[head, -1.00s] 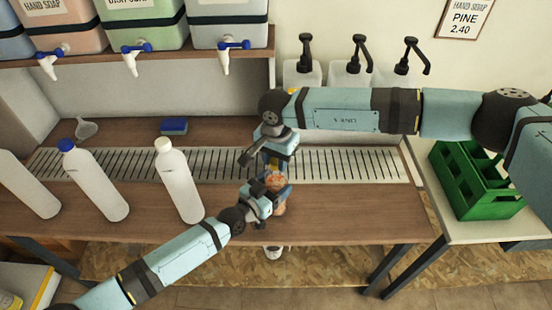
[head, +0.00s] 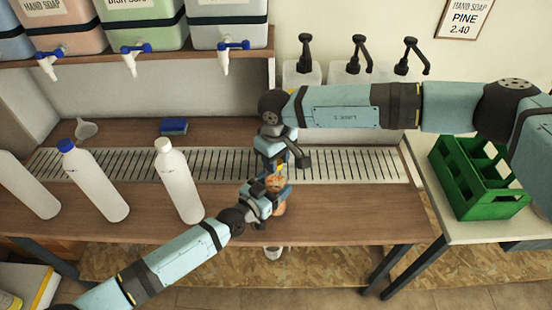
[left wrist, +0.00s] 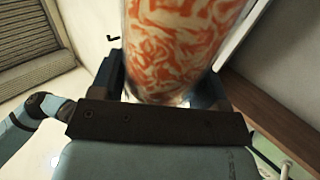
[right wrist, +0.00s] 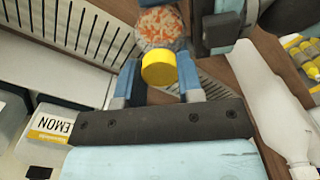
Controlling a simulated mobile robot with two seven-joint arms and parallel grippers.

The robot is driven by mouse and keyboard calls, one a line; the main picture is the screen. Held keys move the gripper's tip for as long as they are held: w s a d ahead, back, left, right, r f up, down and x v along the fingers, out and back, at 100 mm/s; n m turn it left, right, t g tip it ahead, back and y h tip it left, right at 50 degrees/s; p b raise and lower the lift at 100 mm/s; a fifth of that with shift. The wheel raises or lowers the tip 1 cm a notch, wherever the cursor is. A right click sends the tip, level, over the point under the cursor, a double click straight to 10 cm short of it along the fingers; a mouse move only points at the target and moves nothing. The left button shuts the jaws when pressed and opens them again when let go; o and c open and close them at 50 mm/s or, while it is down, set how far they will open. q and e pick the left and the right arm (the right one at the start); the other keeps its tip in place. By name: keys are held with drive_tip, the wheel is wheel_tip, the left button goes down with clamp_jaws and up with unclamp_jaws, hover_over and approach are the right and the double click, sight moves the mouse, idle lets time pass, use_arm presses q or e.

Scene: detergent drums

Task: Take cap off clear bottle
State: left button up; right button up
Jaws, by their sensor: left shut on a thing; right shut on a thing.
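The clear bottle (head: 276,183), with orange and white contents, is at the table's front part in the head view. My left gripper (head: 272,196) is shut around its body; the bottle fills the upper middle of the left wrist view (left wrist: 180,45). My right gripper (head: 281,166) is right above the bottle. In the right wrist view its fingers are shut on the yellow cap (right wrist: 158,68), with the bottle's rounded top (right wrist: 160,25) just beyond. I cannot tell whether the cap is still joined to the neck. The neck is hidden.
White bottles stand to the left, one white-capped (head: 180,180) and one blue-capped (head: 95,180). A slotted drain (head: 350,165) runs behind the grippers. Pump bottles (head: 355,70) stand at the back. A green crate (head: 478,180) is on the right table. The front right tabletop (head: 360,215) is clear.

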drive_tip(key=shift+r, duration=0.15)
drive_tip(key=shift+r, duration=0.95)
drive_tip(key=shift+r, duration=2.05)
use_arm(q)
drive_tip(key=o, duration=1.8)
drive_tip(key=v, duration=1.2)
use_arm(e)
drive_tip(key=shift+f, duration=0.15)
